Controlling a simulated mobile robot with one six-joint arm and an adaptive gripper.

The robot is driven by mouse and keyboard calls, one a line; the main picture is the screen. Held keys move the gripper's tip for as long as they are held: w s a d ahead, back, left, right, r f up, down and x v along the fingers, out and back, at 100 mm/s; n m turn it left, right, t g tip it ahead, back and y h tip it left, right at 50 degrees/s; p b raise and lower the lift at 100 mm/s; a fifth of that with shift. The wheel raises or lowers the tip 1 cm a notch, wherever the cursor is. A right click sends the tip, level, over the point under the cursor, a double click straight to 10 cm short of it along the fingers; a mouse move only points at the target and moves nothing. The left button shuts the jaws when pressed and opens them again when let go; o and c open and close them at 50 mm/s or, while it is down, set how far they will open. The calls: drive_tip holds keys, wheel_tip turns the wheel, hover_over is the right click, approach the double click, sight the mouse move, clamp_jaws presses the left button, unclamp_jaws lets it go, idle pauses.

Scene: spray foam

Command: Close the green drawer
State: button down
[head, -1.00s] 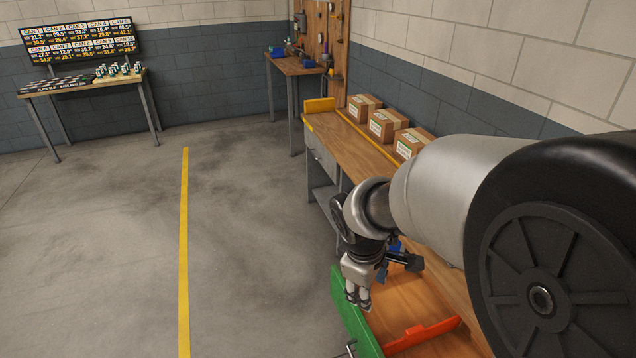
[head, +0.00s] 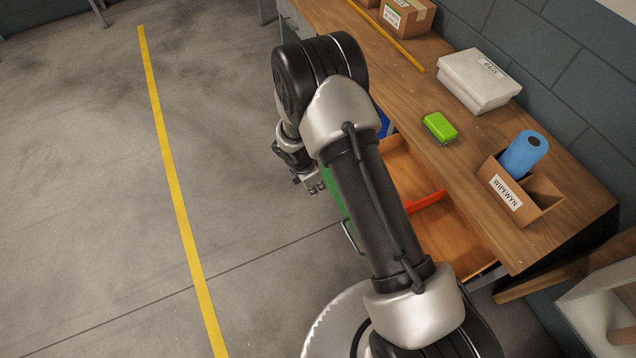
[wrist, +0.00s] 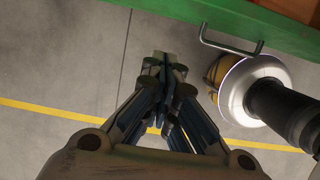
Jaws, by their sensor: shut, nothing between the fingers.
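The green drawer (head: 333,202) stands pulled out from the wooden workbench. Its wooden inside (head: 447,235) and a red-orange divider (head: 428,201) show in the head view, and my arm hides much of its front. In the wrist view its green front (wrist: 165,12) runs along the top, with a metal bar handle (wrist: 230,48). My gripper (head: 318,188) is over the floor, on the outer side of the green front. In the wrist view my gripper's fingertips (wrist: 163,60) are together and empty, left of the handle and apart from the front.
On the workbench (head: 420,105) are a green sponge-like block (head: 440,127), a white box (head: 480,80), a cardboard holder (head: 510,195) with a blue roll (head: 523,154), and cardboard boxes. Open floor with a yellow line (head: 175,175) lies left of the drawer.

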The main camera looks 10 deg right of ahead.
drive_tip(key=w+d+f+b, duration=0.2)
drive_tip(key=d+f, duration=0.3)
drive_tip(key=f, duration=0.1)
drive_tip(key=shift+d+f+b, duration=0.15)
drive_tip(key=shift+f+b, duration=0.1)
drive_tip(key=shift+b, duration=0.1)
drive_tip(key=shift+s, duration=0.1)
